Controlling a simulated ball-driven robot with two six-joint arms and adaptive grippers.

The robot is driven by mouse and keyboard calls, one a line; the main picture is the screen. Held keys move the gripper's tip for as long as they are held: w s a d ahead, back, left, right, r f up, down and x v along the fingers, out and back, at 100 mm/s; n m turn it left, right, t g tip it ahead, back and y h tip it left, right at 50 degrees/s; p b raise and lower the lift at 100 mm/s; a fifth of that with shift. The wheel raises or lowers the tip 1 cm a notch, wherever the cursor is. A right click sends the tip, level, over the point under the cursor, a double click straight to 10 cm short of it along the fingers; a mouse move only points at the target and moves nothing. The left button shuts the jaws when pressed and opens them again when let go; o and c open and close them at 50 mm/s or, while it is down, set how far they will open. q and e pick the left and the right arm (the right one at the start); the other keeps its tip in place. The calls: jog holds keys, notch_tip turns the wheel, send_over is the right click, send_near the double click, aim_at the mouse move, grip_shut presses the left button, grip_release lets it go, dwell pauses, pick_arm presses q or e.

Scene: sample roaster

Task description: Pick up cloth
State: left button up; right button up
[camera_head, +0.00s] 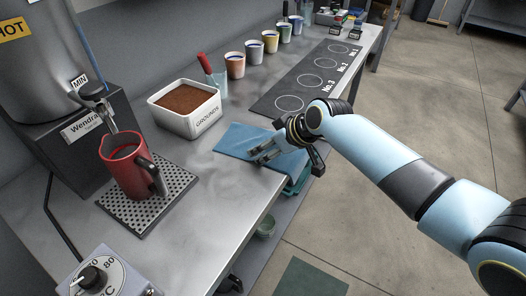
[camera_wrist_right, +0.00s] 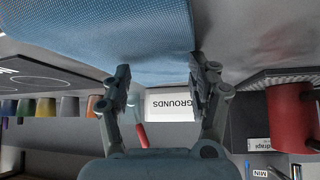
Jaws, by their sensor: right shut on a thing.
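The blue cloth (camera_head: 238,141) lies on the steel counter, with a part hanging over the front edge. It also fills the upper left and middle of the right wrist view (camera_wrist_right: 110,35). My right gripper (camera_head: 262,154) reaches in from the right, low over the cloth. In the right wrist view its fingers (camera_wrist_right: 162,82) are at the cloth's edge and shut on it; the exact grip is hard to see. My left gripper is not in view.
A white grounds box (camera_head: 201,122) stands behind the cloth. A red pitcher (camera_head: 122,168) stands on a perforated drip tray (camera_head: 172,199) at left. A dark numbered mat (camera_head: 268,103) and several cups line the counter's far part. Bare counter lies in front of the box.

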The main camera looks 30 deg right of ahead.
jog(key=shift+s+d+f, duration=0.1)
jog(key=shift+s+f, duration=0.05)
jog(key=shift+f, duration=0.1)
grip_shut()
dwell(0.3)
notch_tip(320, 180, up, 30)
jog(key=p, duration=1.6)
jog(key=shift+r+p, duration=0.15)
jog(key=shift+p, duration=0.15)
